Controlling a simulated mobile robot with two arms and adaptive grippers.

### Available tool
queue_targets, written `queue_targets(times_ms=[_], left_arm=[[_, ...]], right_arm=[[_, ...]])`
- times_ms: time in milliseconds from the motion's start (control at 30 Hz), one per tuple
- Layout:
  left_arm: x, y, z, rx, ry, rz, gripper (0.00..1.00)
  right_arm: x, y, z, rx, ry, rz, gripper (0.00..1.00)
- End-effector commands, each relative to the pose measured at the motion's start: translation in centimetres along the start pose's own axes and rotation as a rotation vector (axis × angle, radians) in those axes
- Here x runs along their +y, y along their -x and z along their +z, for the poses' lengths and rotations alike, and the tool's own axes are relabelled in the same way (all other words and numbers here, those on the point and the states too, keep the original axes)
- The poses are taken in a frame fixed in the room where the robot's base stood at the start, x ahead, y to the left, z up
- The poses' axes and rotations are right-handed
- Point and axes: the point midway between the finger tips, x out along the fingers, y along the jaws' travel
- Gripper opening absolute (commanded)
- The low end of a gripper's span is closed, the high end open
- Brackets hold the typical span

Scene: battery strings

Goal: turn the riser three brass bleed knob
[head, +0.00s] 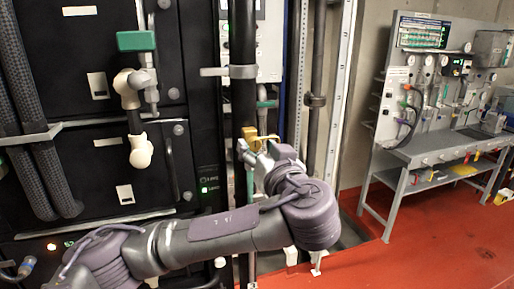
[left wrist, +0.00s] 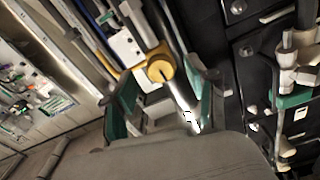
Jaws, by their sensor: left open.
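The brass bleed knob (left wrist: 161,69) is a round yellow knob with a dark slot, on a dark pipe in the left wrist view. In the head view, yellow-brass parts (head: 250,133) show on the riser pipe, just above my left gripper (head: 258,147). In the left wrist view my left gripper (left wrist: 166,88) is open, with one green-padded finger on each side of the knob. I cannot tell whether either finger touches it. No riser number is readable. My right gripper is not in view.
Black cabinets with a green-handled valve (head: 136,41) stand at the left. A metal clamp (head: 229,71) holds the riser above the knob. A grey workbench (head: 440,147) with a gauge panel stands at the right. The red floor (head: 430,235) in front of it is clear.

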Motion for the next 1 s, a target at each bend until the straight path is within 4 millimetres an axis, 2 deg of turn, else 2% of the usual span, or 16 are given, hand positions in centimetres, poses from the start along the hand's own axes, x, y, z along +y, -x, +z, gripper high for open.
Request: queue_targets(times_ms=[33, 167, 467, 800, 1000], left_arm=[[-0.13, -0.59, -0.30, -0.001, -0.001, -0.003, 0.58], [-0.08, -1.36, -0.16, 0.000, -0.001, -0.001, 0.58], [-0.01, -1.53, -0.03, 0.000, 0.000, 0.001, 0.58], [0.00, -1.50, -0.02, 0.000, 0.000, 0.001, 0.01], [0.06, -1.49, 0.21, -0.001, -0.008, 0.001, 0.00]], right_arm=[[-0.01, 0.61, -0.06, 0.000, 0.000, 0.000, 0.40], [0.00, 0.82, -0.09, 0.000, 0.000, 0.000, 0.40], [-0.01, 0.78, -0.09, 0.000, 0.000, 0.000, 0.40], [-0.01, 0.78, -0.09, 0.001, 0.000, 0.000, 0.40], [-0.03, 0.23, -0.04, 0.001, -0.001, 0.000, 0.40]])
